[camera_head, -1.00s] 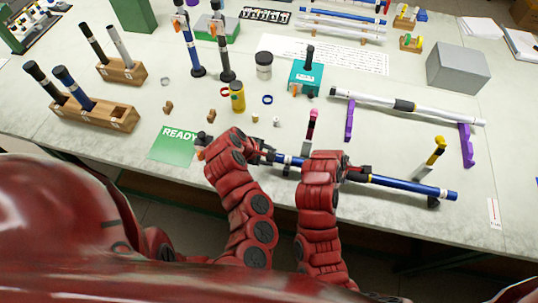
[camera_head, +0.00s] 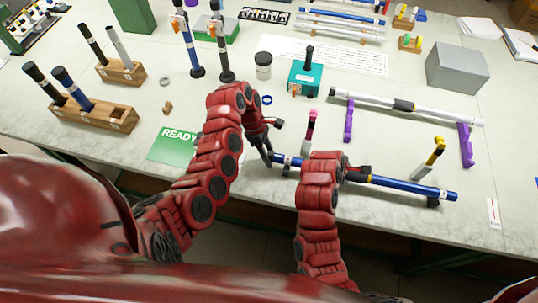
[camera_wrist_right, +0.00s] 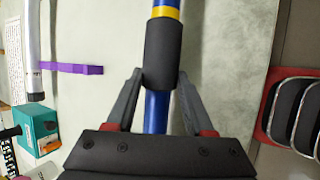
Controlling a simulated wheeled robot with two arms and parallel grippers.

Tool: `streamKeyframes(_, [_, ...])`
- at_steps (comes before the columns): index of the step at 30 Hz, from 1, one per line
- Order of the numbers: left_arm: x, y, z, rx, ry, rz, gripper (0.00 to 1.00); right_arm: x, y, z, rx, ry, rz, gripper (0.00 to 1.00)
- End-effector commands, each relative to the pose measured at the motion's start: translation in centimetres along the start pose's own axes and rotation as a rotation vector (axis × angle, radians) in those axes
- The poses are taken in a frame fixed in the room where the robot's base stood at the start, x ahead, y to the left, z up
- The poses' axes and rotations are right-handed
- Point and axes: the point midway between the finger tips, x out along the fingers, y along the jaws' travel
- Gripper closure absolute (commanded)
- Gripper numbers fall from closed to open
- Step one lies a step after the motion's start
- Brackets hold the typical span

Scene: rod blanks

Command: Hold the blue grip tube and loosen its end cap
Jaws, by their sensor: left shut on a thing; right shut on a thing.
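The blue grip tube (camera_head: 412,185) lies across the front of the table, with white bands near its left end. My right gripper (camera_head: 352,174) is shut on the tube around its middle. In the right wrist view, the right gripper (camera_wrist_right: 160,80) has its fingers on either side of the black sleeve (camera_wrist_right: 163,48), below a yellow band. My left gripper (camera_head: 266,152) reaches down to the tube's left end and is shut on the end cap there. The cap is mostly hidden by the fingers, so I cannot tell how loose it is.
A pink-topped stand (camera_head: 311,127) and a yellow-topped stand (camera_head: 434,153) rise near the tube. A white rod (camera_head: 450,113) rests on purple supports (camera_head: 466,145) behind it. A teal block (camera_head: 306,75) stands farther back. The green READY mat (camera_head: 176,145) lies at left.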

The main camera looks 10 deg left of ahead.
Motion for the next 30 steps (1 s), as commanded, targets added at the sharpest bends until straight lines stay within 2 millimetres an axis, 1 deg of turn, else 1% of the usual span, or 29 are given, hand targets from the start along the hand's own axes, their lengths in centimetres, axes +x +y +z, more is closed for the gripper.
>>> streamKeyframes(6, [-0.11,-0.15,-0.12,-0.02,-0.001,-0.035,1.0,0.01,-0.01,0.02,0.001,-0.001,0.0,1.0])
streamKeyframes(20, [-0.09,-0.18,-0.15,-0.027,-0.004,-0.041,1.0,0.01,0.02,0.06,0.003,-0.001,0.0,1.0])
streamKeyframes(21, [-0.08,-0.18,-0.14,-0.027,-0.004,-0.041,0.47,0.0,0.02,0.06,0.002,-0.001,0.0,1.0])
streamKeyframes(25, [-0.08,-0.18,-0.14,-0.027,-0.004,-0.041,0.23,0.0,0.03,0.05,0.002,-0.001,0.0,1.0])
streamKeyframes(30, [-0.07,-0.18,-0.14,-0.026,-0.004,-0.041,0.23,-0.01,0.03,0.04,0.002,-0.001,0.001,1.0])
